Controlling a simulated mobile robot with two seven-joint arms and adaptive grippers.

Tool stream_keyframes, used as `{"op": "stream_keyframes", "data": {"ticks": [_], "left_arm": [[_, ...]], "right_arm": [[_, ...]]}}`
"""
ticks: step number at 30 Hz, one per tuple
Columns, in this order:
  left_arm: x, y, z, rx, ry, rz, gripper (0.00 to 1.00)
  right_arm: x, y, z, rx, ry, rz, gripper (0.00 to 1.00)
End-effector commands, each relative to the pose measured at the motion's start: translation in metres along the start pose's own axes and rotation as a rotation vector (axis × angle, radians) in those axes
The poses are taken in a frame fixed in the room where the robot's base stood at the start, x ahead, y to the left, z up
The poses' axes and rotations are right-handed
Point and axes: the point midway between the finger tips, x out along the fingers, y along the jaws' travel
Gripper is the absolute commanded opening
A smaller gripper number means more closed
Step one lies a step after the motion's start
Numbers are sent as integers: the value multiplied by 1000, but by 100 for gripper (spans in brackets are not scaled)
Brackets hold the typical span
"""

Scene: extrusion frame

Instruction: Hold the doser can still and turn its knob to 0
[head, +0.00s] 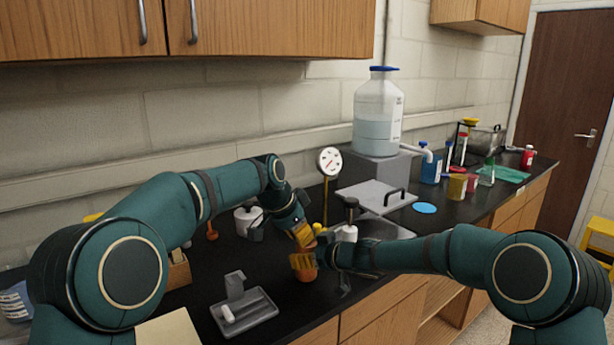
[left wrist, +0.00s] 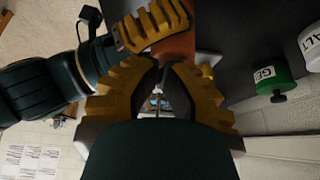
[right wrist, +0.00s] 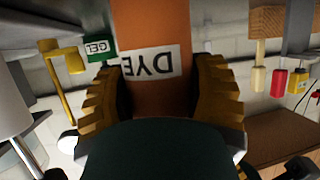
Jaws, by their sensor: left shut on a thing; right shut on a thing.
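The orange doser can (head: 306,275) stands near the front edge of the black counter. In the right wrist view the can (right wrist: 152,30) carries a white label reading DYE, upside down. My right gripper (head: 306,262) is shut around the can's body, with one yellow finger on each side in the right wrist view (right wrist: 160,95). My left gripper (head: 303,236) is just above, at the can's top. In the left wrist view its fingers (left wrist: 160,85) are closed near the orange top. The knob is mostly hidden between them, and its setting cannot be read.
A grey tray (head: 262,315) lies at the front left of the can. A white can (head: 243,222) stands behind left; a green GEL can (left wrist: 275,72) is close by.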

Motion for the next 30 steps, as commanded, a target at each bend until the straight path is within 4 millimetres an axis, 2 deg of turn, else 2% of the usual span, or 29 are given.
{"op": "stream_keyframes", "data": {"ticks": [9,15,23,24,25,30], "left_arm": [[-32,-1,-17,0,2,-4,0],[-46,-1,-25,0,1,-4,0],[-49,-1,-26,-1,0,-3,0],[-49,-1,-26,-1,0,-3,5],[-49,-1,-26,-1,0,-3,0],[-50,-10,-29,0,1,-4,0]], "right_arm": [[-1,2,1,1,-1,3,18],[-1,2,1,2,-1,4,18],[-1,2,1,2,-1,4,18],[-1,2,1,2,-1,4,18],[-1,2,1,2,-1,4,18],[-1,2,1,2,-1,4,18]]}}
